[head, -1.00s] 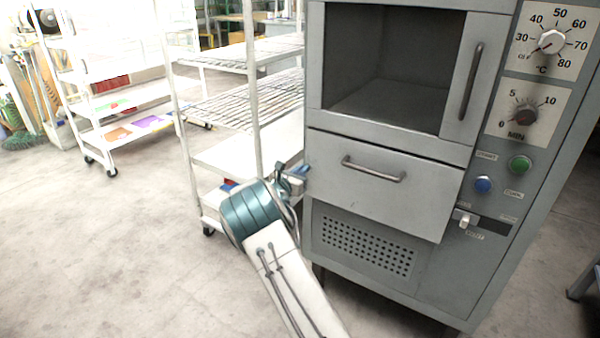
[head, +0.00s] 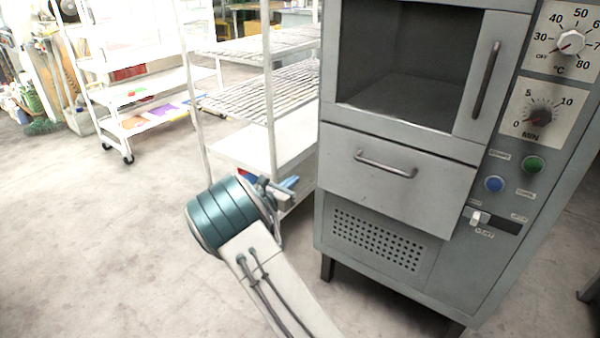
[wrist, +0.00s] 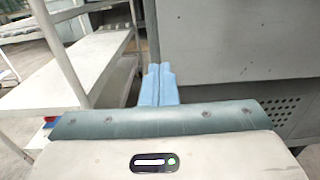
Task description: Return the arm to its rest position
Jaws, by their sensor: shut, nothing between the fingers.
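My gripper (wrist: 158,84) shows in the wrist view as two light-blue fingers pressed together, with nothing between them. In the head view my gripper (head: 290,184) is a small blue tip, partly hidden behind the teal joint of my arm at the lower middle. My arm reaches up from the bottom edge, in front of the shelf rack and left of the grey oven cabinet (head: 395,200). The gripper appears clear of both.
The oven's upper chamber (head: 410,65) is open and looks empty; its drawer (head: 395,170) looks closed. A white wire-shelf rack (head: 245,150) stands left of it. A wheeled shelf cart (head: 140,85) stands farther back. The floor (head: 90,240) at left is clear.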

